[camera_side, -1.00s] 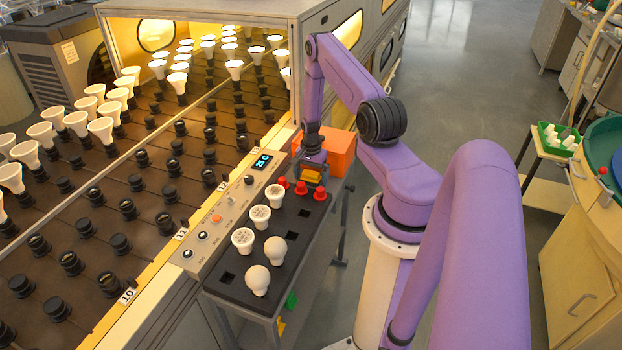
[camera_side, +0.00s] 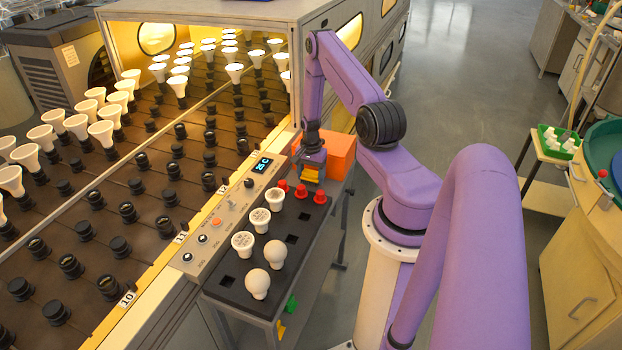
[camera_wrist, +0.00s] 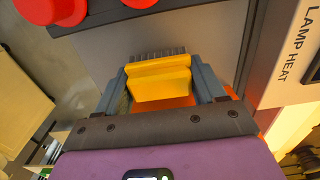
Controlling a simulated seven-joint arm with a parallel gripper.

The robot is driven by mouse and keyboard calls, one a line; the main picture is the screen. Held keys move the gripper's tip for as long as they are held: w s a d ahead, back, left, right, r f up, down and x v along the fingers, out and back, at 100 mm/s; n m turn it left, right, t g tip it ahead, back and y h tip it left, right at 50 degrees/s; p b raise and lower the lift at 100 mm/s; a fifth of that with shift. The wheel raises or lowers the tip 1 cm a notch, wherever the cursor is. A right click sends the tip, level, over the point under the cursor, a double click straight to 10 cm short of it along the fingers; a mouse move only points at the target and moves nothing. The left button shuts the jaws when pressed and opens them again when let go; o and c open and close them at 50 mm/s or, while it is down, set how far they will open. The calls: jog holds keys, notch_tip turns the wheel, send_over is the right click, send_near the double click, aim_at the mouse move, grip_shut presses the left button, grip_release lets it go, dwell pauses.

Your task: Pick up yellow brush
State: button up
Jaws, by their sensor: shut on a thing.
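The yellow brush (camera_wrist: 160,82) is a yellow block with a dark bristle edge, seen in the wrist view between the two grey-blue fingers. My gripper (camera_wrist: 163,85) is shut on it. In the side view my gripper (camera_side: 311,170) points down near the far end of the cart, and the brush (camera_side: 310,174) shows at its fingertips. The brush is close above the cart top, just behind the red caps. I cannot tell from the side view whether it touches the surface.
An orange bin (camera_side: 341,154) stands right beside the gripper. Several red caps (camera_side: 301,191) stand just in front. A black tray (camera_side: 232,291) holds several white bulbs (camera_side: 257,281). A control panel (camera_side: 225,220) runs along the left, before the rack of sockets (camera_side: 120,247).

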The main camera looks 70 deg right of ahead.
jog(key=s+a+r, duration=0.9)
jog(key=a+r, duration=0.1)
jog(key=r, duration=0.1)
jog(key=shift+s+r, duration=0.15)
jog(key=shift+s, duration=0.15)
jog(key=shift+a, duration=0.1)
